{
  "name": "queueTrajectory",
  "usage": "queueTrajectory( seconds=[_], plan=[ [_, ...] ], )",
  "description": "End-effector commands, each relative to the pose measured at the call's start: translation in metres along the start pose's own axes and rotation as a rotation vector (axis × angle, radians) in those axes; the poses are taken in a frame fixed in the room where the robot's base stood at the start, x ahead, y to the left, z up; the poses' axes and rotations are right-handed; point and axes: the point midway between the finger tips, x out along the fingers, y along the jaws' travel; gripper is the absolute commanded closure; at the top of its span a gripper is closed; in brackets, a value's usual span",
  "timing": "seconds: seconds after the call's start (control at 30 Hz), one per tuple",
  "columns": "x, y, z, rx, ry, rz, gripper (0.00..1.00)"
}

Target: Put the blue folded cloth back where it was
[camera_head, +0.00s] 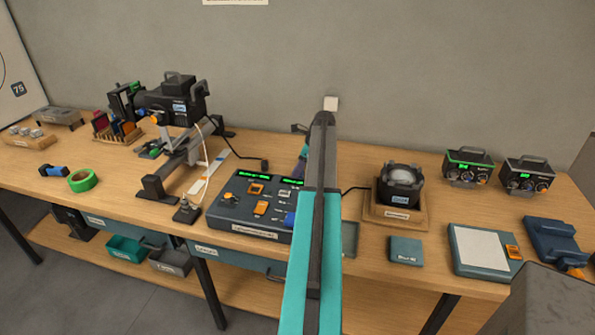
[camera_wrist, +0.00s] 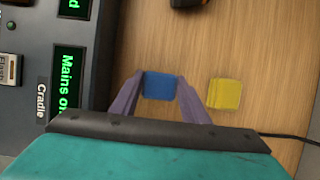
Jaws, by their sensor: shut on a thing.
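In the wrist view, my gripper (camera_wrist: 160,82) has its two purple fingers shut on the blue folded cloth (camera_wrist: 160,87), a small blue block shape between the fingertips. The cloth is above or at the wooden tabletop; I cannot tell whether it touches the wood. A yellow folded cloth (camera_wrist: 225,94) lies on the wood just right of my fingers, apart from them. In the head view, my arm hides most of the gripper, and the blue cloth cannot be made out there.
The dark lighting console (camera_head: 250,213) with green displays stands left of my gripper; its edge (camera_wrist: 105,60) shows in the wrist view. A round lamp on a wooden base (camera_head: 395,217) stands to the right. A teal pad (camera_head: 405,251) lies near the front. A black cable (camera_wrist: 290,135) crosses the wood.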

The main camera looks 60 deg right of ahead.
Motion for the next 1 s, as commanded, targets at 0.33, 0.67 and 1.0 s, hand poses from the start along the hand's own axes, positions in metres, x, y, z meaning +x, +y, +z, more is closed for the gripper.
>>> queueTrajectory(
  seconds=[0.33,0.67,1.0],
  plan=[
    [0.002,0.000,0.000,-0.001,0.000,0.001,0.40],
    [-0.001,0.000,0.002,-0.002,0.000,0.000,0.40],
    [-0.031,0.000,0.001,-0.001,0.000,-0.002,0.40]
  ],
)
